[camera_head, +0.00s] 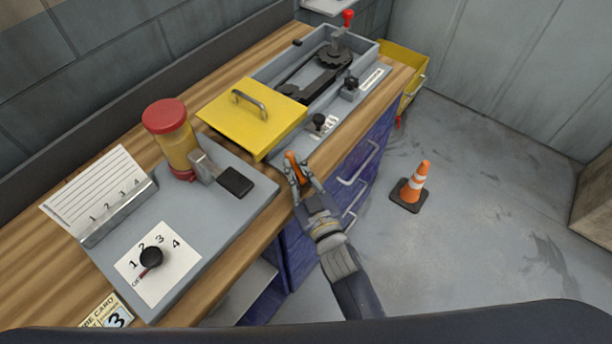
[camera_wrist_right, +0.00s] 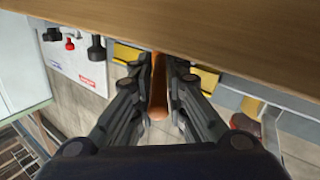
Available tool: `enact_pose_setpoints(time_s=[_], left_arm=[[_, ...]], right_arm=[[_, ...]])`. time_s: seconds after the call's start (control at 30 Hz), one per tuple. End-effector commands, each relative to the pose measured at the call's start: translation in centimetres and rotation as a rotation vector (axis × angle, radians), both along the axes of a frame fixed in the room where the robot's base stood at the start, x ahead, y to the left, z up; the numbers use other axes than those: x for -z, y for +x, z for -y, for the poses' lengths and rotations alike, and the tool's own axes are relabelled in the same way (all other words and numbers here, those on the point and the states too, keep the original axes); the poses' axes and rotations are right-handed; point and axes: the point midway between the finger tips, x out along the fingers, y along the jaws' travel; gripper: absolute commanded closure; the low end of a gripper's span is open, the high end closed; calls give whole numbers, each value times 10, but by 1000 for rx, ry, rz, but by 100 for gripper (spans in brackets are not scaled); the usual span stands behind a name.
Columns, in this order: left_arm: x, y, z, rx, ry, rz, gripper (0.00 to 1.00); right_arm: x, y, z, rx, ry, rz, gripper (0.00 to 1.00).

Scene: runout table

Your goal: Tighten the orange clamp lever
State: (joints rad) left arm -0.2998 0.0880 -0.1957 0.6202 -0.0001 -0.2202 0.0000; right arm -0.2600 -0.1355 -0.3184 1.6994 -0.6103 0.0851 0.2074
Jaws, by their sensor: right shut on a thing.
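The orange clamp lever (camera_head: 292,163) is at the front edge of the wooden bench, just before the grey machine. My right gripper (camera_head: 298,178) reaches up to it from the lower right and is shut on it. In the right wrist view the orange lever (camera_wrist_right: 158,85) stands between the two dark fingers of the gripper (camera_wrist_right: 158,90), its rounded end towards me. The lever's pivot is hidden by the bench edge in that view. My left gripper is not in view.
The grey machine carries a yellow cover (camera_head: 250,118) and black knobs. A panel with a numbered dial (camera_head: 151,257) and a red-capped jar (camera_head: 167,135) stand on the wooden bench (camera_head: 205,305). Blue drawers with handles (camera_head: 352,182) lie below. An orange cone (camera_head: 417,180) stands on open floor.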

Motion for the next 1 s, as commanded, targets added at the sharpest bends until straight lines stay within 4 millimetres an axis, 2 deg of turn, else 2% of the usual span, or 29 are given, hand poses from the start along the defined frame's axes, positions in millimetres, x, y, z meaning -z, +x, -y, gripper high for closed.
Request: enact_pose_setpoints(time_s=[0.2, 0.47, 0.5, 0.6, 1.0], left_arm=[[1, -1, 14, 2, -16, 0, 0], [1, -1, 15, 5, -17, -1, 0], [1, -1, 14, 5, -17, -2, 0], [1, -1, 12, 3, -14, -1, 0], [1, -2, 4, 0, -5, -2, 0]], right_arm=[[-1, 2, -6, 0, 3, 1, 100], [-1, 2, -6, 0, 2, 2, 100], [-1, 2, -6, 0, 2, 2, 85], [-1, 2, -5, 0, 2, 2, 67], [0, -2, -3, 1, 1, -1, 67]])
